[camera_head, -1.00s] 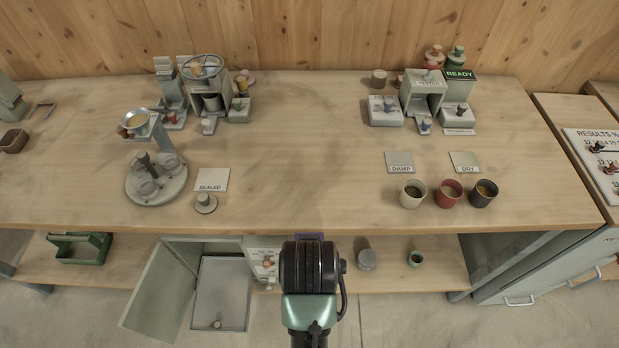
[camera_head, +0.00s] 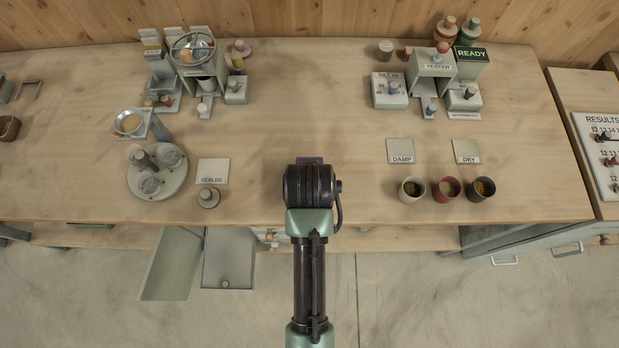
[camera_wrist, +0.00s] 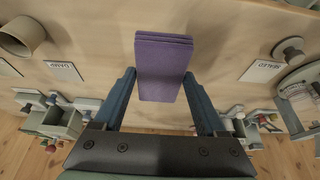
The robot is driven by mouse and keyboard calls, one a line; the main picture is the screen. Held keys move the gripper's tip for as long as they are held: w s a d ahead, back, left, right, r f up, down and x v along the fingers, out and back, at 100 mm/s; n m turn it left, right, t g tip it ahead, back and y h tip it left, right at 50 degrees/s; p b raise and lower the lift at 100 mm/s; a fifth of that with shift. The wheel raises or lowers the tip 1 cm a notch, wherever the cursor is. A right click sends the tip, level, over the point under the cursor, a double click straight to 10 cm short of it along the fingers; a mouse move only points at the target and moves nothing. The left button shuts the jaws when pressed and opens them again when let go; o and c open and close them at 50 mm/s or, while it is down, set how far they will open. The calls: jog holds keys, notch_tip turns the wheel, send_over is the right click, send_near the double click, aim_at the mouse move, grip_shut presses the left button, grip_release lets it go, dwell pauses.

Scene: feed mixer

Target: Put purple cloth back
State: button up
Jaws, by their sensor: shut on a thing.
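The purple cloth (camera_wrist: 161,65) is a folded, layered rectangle in the wrist view. My gripper (camera_wrist: 160,88) has a blue finger on each side of it and is shut on it, holding it over the wooden bench top. In the head view my arm hides most of it, and only a thin purple edge (camera_head: 309,160) shows beyond my wrist. The gripper's fingers are hidden there, near the middle of the bench's front part.
Cups (camera_head: 411,189) stand at the right front below the DAMP card (camera_head: 400,151). An open cabinet door (camera_head: 173,264) hangs below the bench. The bench middle is clear.

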notch_tip(320, 180, down, 8)
jog(key=shift+s+r, duration=0.15)
dwell(0.4)
jog(key=o, duration=1.2)
jog(key=shift+o, duration=0.2)
